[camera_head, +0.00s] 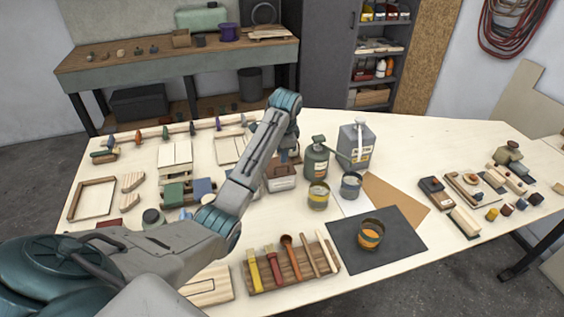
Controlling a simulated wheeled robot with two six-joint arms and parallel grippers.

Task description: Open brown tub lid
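A small brown tub (281,181) with a pale front stands near the middle of the table, left of the green bottle. My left arm crosses from the lower left, and its wrist bends down behind the forearm toward the tub. My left gripper (287,157) is just above or at the tub's top, small and partly hidden by my arm. I cannot tell whether its fingers are open or touching the lid. The lid's state is also too small and covered to tell. My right gripper is not in view.
A green bottle (317,158), a grey can (355,145) and open tins (318,196) stand close right of the tub. A brush rack (291,267) and a dark mat (395,250) with a tin (371,233) lie in front. Wooden trays and blocks fill the left.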

